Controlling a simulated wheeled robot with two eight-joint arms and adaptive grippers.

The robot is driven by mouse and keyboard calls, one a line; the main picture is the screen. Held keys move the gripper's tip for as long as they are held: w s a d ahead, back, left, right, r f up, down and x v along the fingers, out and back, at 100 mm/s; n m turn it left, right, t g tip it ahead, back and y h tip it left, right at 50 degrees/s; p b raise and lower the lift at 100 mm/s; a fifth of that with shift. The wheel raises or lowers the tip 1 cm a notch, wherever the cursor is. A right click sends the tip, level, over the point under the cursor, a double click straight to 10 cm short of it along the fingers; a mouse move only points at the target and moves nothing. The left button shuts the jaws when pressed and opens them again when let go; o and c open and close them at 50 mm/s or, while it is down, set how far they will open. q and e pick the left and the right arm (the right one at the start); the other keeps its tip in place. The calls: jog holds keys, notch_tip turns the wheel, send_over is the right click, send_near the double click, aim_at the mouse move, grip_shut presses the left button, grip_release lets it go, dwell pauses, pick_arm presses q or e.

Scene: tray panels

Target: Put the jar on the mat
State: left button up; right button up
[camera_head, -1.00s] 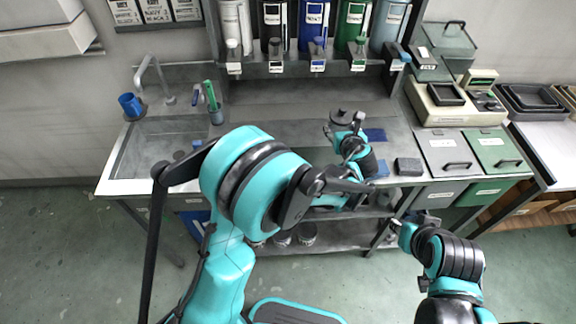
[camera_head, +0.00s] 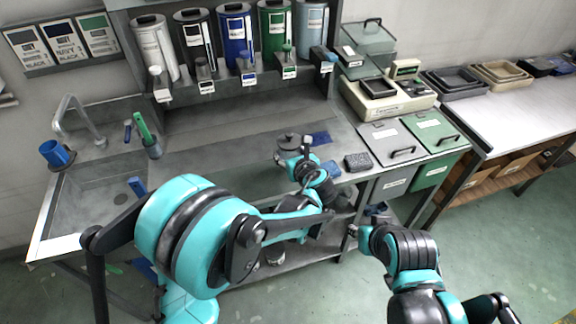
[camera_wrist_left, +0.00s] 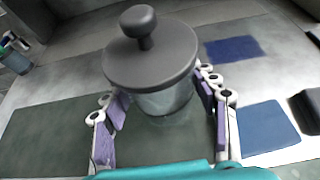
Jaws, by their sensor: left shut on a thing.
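The jar has a wide dark grey lid with a round knob and a clear body; it shows in the left wrist view (camera_wrist_left: 150,60) and, small, in the head view (camera_head: 287,141). My left gripper (camera_wrist_left: 163,115) is shut on the jar, one finger on each side of its body. In the head view my left gripper (camera_head: 297,160) is over the counter. A dark blue mat (camera_wrist_left: 232,48), a lighter blue mat (camera_wrist_left: 262,127) and a dark green-grey mat (camera_wrist_left: 45,140) lie around the jar. I cannot tell whether the jar touches the counter. My right gripper (camera_head: 355,232) is low, in front of the counter, its fingers unclear.
A black block (camera_head: 357,161) lies right of the blue mats. A sink (camera_head: 95,195) with a blue cup (camera_head: 55,153) is at left. Several labelled canisters (camera_head: 235,35) stand behind. Grey and green lidded bins (camera_head: 428,131) and a scale (camera_head: 385,97) are at right.

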pick_arm(q)
jog(key=shift+s+a+f+b, duration=0.1)
jog(key=shift+f+b, duration=0.9)
jog(key=shift+f, duration=1)
jog(key=shift+f, duration=0.2)
jog(key=o, duration=1.7)
jog(key=shift+r, duration=0.1)
